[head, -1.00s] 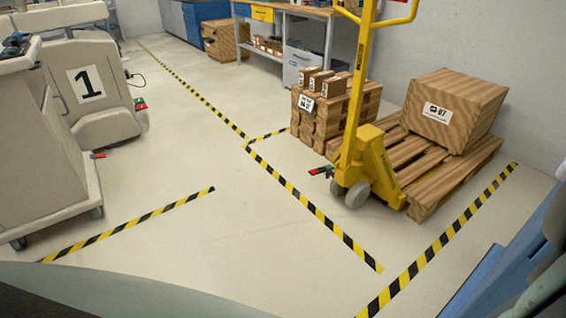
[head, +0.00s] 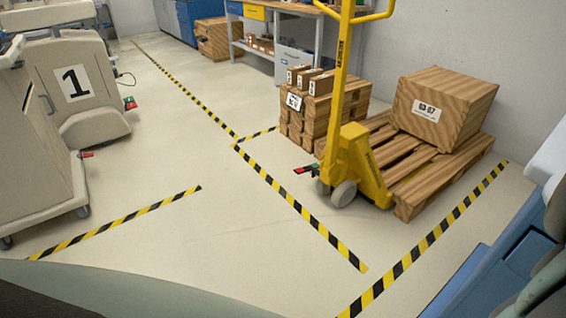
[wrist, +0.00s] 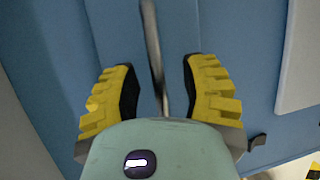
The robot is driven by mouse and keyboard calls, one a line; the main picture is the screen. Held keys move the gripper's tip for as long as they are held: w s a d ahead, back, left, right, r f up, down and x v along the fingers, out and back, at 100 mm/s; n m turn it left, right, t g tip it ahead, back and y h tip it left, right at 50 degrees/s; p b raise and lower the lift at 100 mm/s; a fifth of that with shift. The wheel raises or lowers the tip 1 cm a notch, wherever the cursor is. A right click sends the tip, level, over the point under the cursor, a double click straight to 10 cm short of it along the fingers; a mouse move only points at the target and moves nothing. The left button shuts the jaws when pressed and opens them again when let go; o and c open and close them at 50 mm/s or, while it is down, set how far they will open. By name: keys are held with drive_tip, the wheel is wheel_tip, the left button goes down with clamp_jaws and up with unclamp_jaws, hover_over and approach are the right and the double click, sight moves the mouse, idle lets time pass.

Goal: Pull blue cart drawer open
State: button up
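The blue cart (head: 508,268) shows at the right edge of the head view, partly cut off by the frame. Its blue faces fill most of the wrist view, with seams between panels. A grey metal bar handle (wrist: 151,35) runs in front of a blue drawer face (wrist: 115,30). My gripper (wrist: 157,62) has its two yellow fingers apart, one on each side of the bar. Gaps show between the bar and both fingers. The lower end of the bar is hidden behind my gripper's body. How far the drawer is out cannot be told. My gripper is not in the head view.
A yellow pallet jack (head: 350,160) stands at a wooden pallet (head: 440,177) bearing a wooden box (head: 455,90). Beige covered carts (head: 35,150) stand at left. A workbench (head: 300,10) is at the back. The floor (head: 200,235) between is clear, with striped tape.

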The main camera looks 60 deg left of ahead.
clamp_jaws()
drive_tip(key=shift+s, duration=0.1)
idle(0.4)
